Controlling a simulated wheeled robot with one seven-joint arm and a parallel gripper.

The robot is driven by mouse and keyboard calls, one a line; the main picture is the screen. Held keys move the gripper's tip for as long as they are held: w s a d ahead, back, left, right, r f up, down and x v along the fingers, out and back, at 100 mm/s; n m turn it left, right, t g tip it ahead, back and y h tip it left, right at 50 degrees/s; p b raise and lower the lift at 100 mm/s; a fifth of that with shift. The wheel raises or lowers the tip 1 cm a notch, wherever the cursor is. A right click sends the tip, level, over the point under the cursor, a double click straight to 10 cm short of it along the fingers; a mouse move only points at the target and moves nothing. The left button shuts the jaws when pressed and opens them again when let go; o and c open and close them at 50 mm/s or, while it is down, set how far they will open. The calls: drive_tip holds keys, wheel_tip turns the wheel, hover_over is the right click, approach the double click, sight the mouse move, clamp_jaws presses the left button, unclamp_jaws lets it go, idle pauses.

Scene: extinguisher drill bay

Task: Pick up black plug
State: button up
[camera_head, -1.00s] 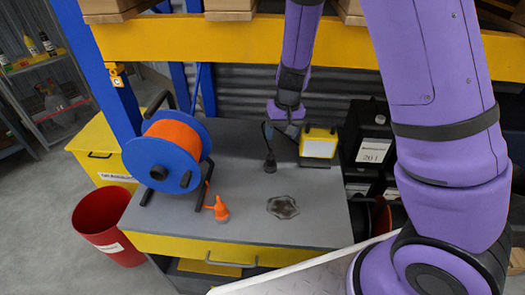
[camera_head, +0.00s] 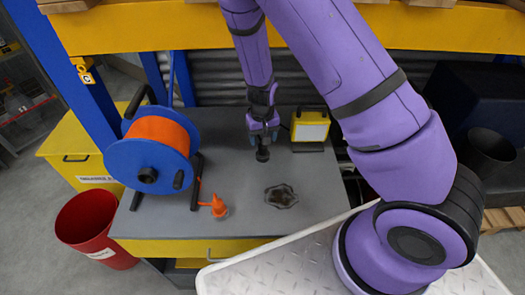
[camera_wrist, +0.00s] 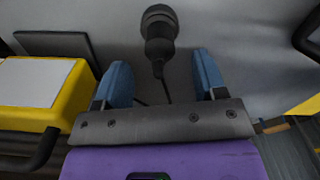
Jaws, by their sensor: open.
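The black plug (camera_head: 262,154) stands on the grey bench top, just below my gripper (camera_head: 263,134) in the head view. In the wrist view the black plug (camera_wrist: 160,32) lies beyond and between the blue fingertips, with its thin cable trailing back under the gripper. My gripper (camera_wrist: 161,78) is open and its fingers are apart from each other. Nothing is held between them.
A yellow work lamp (camera_head: 310,127) stands close to the right of the plug. A blue reel with orange cable (camera_head: 160,138) and an orange plug (camera_head: 218,207) are to the left. A yellow shelf beam (camera_head: 300,30) crosses above.

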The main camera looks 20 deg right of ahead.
sight(263, 147)
wheel_tip(263, 147, down, 5)
drive_tip(key=shift+f, duration=0.1)
idle(0.3)
drive_tip(key=c, duration=1.1)
